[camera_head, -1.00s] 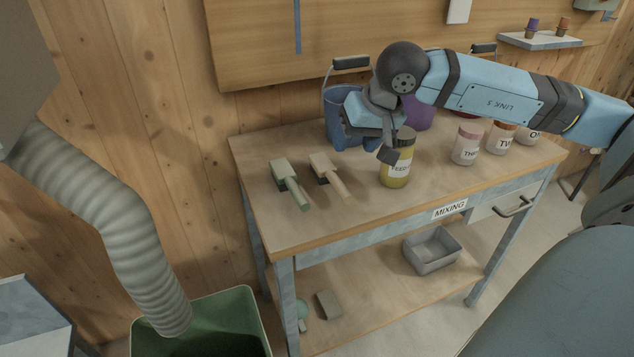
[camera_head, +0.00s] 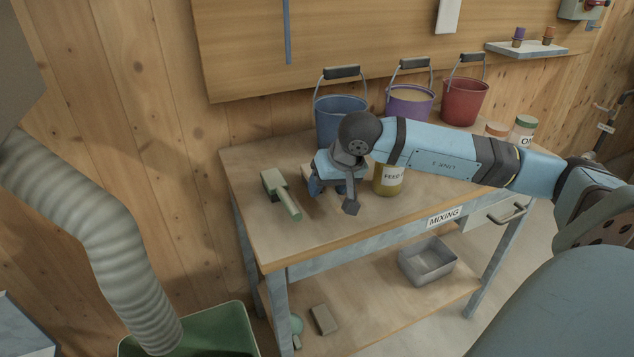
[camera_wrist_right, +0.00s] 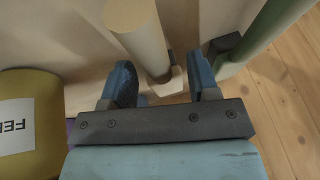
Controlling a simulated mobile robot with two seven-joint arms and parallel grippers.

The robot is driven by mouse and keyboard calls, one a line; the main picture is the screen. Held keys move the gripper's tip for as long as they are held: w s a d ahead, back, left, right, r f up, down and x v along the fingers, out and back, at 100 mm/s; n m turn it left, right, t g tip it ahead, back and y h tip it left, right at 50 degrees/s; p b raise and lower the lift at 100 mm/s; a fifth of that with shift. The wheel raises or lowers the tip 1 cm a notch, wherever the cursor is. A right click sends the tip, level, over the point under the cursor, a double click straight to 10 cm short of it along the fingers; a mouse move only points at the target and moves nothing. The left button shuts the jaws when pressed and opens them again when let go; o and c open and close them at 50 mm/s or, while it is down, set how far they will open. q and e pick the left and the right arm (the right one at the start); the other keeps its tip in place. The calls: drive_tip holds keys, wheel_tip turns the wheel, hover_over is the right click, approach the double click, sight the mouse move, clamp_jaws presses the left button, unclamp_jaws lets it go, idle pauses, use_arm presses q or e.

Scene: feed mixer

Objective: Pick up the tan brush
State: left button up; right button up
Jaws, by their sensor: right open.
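The tan brush is mostly hidden under my right gripper (camera_head: 328,187) in the head view; only a small pale part of the tan brush (camera_head: 307,171) shows at the gripper's left. In the right wrist view the tan brush (camera_wrist_right: 138,28) has its pale handle running down between the two blue fingers of my right gripper (camera_wrist_right: 160,84). The fingers are apart, with a gap on both sides of the brush. I cannot tell whether either finger touches it. My left gripper is not in view.
A green brush (camera_head: 281,193) lies close on the left, also beside a finger in the wrist view (camera_wrist_right: 265,28). A yellow feed jar (camera_head: 388,181) stands close on the right. Blue (camera_head: 338,112), purple (camera_head: 408,104) and red (camera_head: 463,101) buckets line the table's back. The table's front left is clear.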

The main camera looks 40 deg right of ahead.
drive_tip(key=shift+w+f, duration=0.3)
drive_tip(key=shift+f, duration=0.25)
drive_tip(key=c, duration=1)
drive_tip(key=shift+r, duration=0.1)
wheel_tip(320, 180, up, 20)
drive_tip(key=p, duration=0.4)
